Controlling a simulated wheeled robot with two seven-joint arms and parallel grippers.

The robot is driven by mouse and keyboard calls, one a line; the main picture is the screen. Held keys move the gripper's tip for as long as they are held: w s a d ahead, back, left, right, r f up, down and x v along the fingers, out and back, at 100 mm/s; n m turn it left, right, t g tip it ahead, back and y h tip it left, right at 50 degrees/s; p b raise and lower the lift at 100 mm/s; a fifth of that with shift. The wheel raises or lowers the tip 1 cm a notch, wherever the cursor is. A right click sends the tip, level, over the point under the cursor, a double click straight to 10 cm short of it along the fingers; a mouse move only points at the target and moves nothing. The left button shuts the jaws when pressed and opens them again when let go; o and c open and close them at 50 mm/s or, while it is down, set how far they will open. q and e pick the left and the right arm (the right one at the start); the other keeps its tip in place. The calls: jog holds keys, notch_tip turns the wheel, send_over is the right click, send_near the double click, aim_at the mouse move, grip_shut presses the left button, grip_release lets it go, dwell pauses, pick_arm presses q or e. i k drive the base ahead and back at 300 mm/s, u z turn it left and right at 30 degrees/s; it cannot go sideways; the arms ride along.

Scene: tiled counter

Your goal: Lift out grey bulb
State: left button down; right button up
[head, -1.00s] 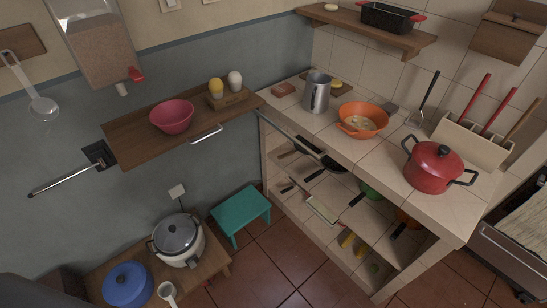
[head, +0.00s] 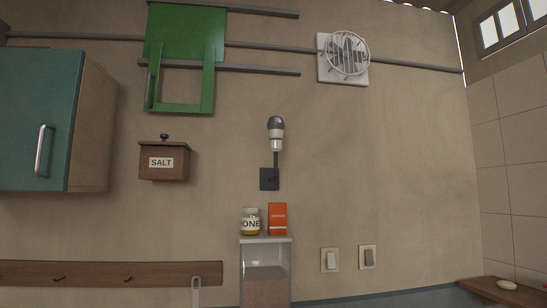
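The grey bulb (head: 275,123) sits upright in a white socket (head: 276,142) on a dark wall bracket (head: 269,178). It is in the middle of the head view, above a small shelf top. Neither of my grippers shows in the head view now, so I cannot see whether they are open or shut.
A honey jar (head: 250,222) and an orange box (head: 277,218) stand on the dispenser top (head: 265,240) below the bulb. A salt box (head: 164,162) and teal cabinet (head: 40,120) are left. A fan (head: 346,54) is upper right. Wall right of the bulb is bare.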

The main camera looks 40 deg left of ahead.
aim_at(275, 125)
jog(key=u, duration=1.1)
jog(key=k, duration=1.35)
jog(key=u, duration=0.45)
jog(key=i, duration=0.45)
jog(key=u, duration=0.85)
jog(key=i, duration=0.8)
jog(key=z, duration=0.55)
jog(key=i, duration=0.6)
jog(key=z, duration=0.65)
